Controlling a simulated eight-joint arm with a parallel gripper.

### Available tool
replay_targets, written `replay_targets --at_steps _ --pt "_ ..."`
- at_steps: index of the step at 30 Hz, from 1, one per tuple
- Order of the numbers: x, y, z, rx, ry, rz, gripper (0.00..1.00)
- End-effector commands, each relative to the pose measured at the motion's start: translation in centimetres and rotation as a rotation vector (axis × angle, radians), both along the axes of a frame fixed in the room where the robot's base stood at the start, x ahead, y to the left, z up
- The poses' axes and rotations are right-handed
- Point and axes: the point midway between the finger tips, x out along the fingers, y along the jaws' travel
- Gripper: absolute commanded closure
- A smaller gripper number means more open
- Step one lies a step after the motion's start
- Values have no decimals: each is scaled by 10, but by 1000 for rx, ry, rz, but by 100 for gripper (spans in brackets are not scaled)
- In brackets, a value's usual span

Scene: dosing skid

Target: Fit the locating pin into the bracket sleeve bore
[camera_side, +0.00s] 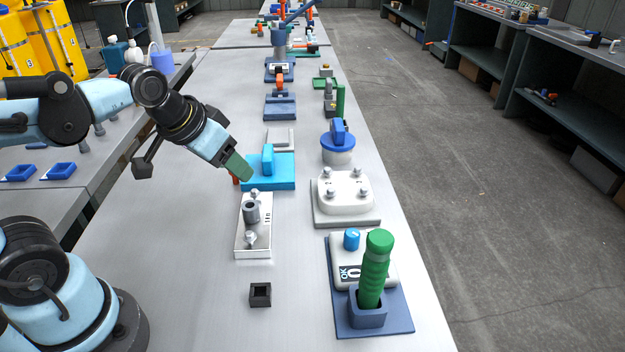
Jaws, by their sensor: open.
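The white bracket plate (243,240) lies on the bench in the middle, with silver bolt heads at both ends. A short grey sleeve (251,213) stands upright on it, with a dark top opening. I cannot make out a locating pin for certain. A small black square holder (260,295) in front of the bracket has a dark, empty-looking recess. My gripper (240,168) is open, tilted down to the right, above and behind the bracket's far end. Its greenish tips appear close to the turquoise block (284,183); whether they touch it cannot be told.
A green ribbed handle (375,268) stands in a blue holder on a blue plate (396,318) at front right. A white housing with knobs (346,194) and a blue-capped pot (337,152) stand behind it. Bare bench lies left of the bracket.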

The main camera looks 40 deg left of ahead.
Motion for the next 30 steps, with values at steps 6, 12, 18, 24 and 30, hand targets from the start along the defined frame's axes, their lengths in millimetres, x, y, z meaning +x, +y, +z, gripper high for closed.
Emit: replay_targets --at_steps 6,12,18,24,30 --pt "-13 -13 -12 -9 -66 -25 41" --pt "-13 -13 -13 -11 -72 -26 41" --pt "-13 -13 -13 -10 -71 -26 41" --pt "-7 -8 -7 12 -44 -41 41" --pt "18 16 11 92 77 -123 41"
